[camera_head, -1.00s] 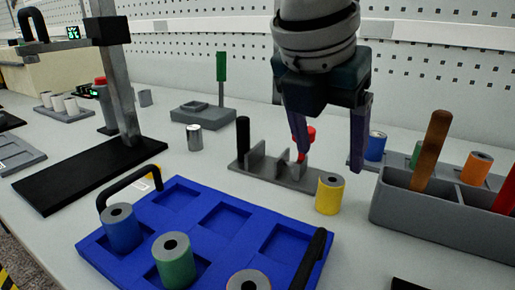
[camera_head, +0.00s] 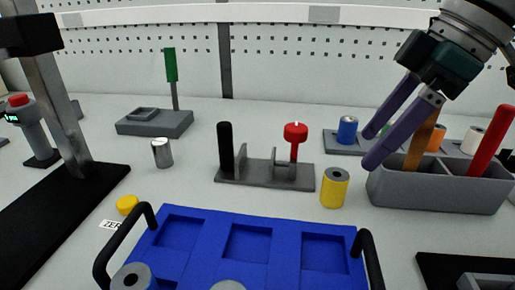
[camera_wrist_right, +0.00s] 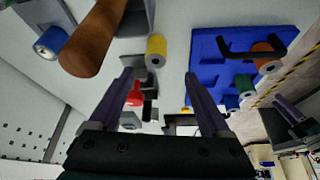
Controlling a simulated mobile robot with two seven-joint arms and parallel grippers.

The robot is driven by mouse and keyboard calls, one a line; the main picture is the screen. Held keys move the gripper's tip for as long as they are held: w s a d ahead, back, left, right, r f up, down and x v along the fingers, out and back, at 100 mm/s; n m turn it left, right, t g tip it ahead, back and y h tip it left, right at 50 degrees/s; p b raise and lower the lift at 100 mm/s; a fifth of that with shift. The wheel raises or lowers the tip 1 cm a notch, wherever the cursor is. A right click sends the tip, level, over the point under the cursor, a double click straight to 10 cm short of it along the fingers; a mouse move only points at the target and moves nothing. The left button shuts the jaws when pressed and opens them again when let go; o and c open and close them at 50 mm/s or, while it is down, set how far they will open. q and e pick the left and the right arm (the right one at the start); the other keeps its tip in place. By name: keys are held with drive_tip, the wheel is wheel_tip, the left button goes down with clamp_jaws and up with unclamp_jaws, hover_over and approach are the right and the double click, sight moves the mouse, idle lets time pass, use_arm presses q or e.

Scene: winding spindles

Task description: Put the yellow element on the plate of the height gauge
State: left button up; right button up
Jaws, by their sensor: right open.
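The yellow element (camera_head: 335,188) is an upright yellow cylinder with a grey top hole, on the table right of the grey fixture. It also shows in the right wrist view (camera_wrist_right: 156,52), beyond and between my fingertips. The height gauge (camera_head: 57,115) stands at the left, with a metal column and a flat black plate (camera_head: 50,215); its top is cut off. My right gripper (camera_head: 371,147) is open and empty, above and right of the yellow element, apart from it. What looks like part of my left gripper (camera_wrist_right: 290,112) shows at the right wrist view's right edge; its jaws are unclear.
A blue tray (camera_head: 205,218) with black handles lies in front. A grey fixture (camera_head: 265,175) with black and red posts stands behind it. A grey bin (camera_head: 435,195) with handled tools is right of the yellow element. A yellow button (camera_head: 127,204) sits beside the gauge plate.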

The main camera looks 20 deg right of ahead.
sight(340, 175)
drive_tip(key=x, duration=0.4)
drive_tip(key=shift+d+f+b, duration=0.1)
drive_tip(key=shift+f+b, duration=0.05)
drive_tip(key=shift+b, duration=0.15)
drive_tip(key=x, duration=0.5)
drive_tip(key=shift+w+b, duration=0.4)
use_arm(q)
drive_tip(key=shift+s+d+f, duration=0.15)
drive_tip(key=shift+d+f, duration=0.05)
drive_tip(key=shift+f, duration=0.25)
drive_tip(key=shift+s+d+f, duration=0.1)
drive_tip(key=shift+d+f, duration=0.1)
drive_tip(key=shift+f, duration=0.2)
use_arm(e)
drive_tip(key=shift+c, duration=0.3)
drive_tip(key=c, duration=0.5)
use_arm(q)
drive_tip(key=shift+a, duration=0.1)
use_arm(e)
clamp_jaws()
